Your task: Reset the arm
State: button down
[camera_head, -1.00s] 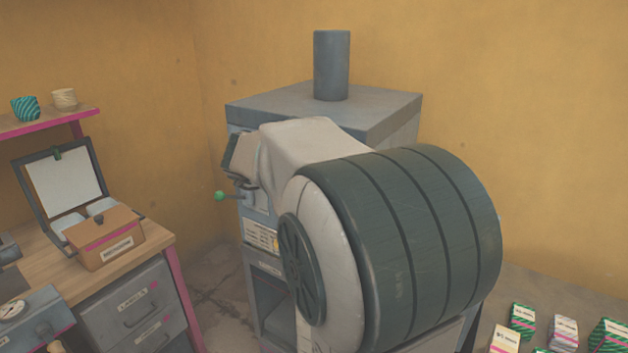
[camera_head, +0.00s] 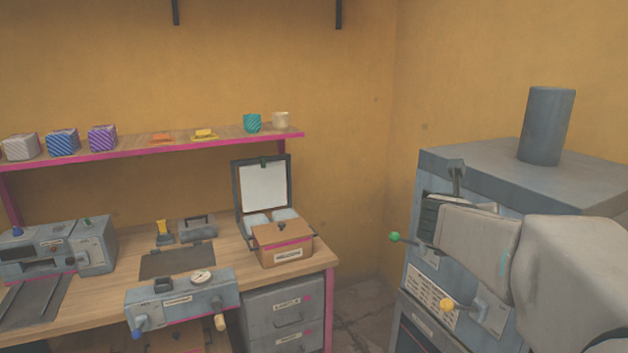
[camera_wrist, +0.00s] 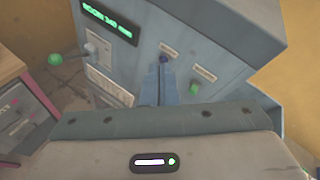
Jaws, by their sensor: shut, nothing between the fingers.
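My gripper (camera_wrist: 164,72) is shut and empty, with its narrow bluish fingers together in the wrist view. They point toward the front of the grey press cabinet (camera_wrist: 215,40), close to a small blue knob (camera_wrist: 163,58). I cannot tell whether they touch it. In the head view my arm comes in from the right, in front of the same cabinet (camera_head: 490,170). The fingertips are hard to make out there.
A wooden workbench (camera_head: 110,290) with devices and an open box (camera_head: 284,246) stands left. Floor shows between bench and cabinet.

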jog(key=s+a+f+n+t+y, duration=0.1)
jog(key=s+a+f+n+y, duration=0.15)
jog(key=a+n+y, duration=0.6)
jog(key=s+a+f+n+t+y, duration=0.1)
jog(key=s+a+f+n+y, duration=0.2)
jog(key=a+n, duration=1.1)
jog(key=s+d+f+n+g+h, duration=0.1)
jog(key=s+f+n+g, duration=0.3)
jog(key=s+n, duration=0.5)
jog(key=s+d+f+n+g+h, duration=0.1)
jog(key=s+d+f+n+g, duration=0.3)
jog(key=s+n, duration=0.5)
notch_tip(320, 180, down, 2)
jog(key=shift+f, duration=0.25)
